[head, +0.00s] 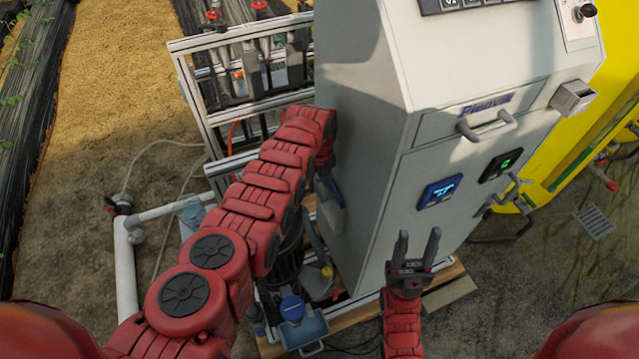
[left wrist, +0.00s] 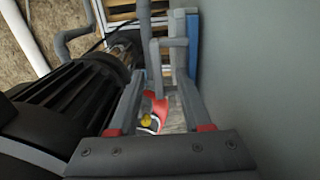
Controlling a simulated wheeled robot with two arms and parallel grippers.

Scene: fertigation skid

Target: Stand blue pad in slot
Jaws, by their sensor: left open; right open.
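A blue-framed pad with a lit screen (head: 438,192) is on the front of the grey cabinet (head: 365,150), left of a black-framed one with a green display (head: 500,163). My right gripper (head: 418,242) is open and empty, its fingers pointing up just below the blue pad and apart from it in the picture. My left arm reaches to the cabinet's left side, where its fingers are hard to make out in the head view. In the left wrist view my left gripper (left wrist: 161,74) is open, between a black motor and the grey wall. I cannot identify the slot.
A blue strip (left wrist: 193,45) shows beyond the pipes. The cabinet has a handle (head: 487,127). A blue-lidded container (head: 292,308) stands low by the cabinet.

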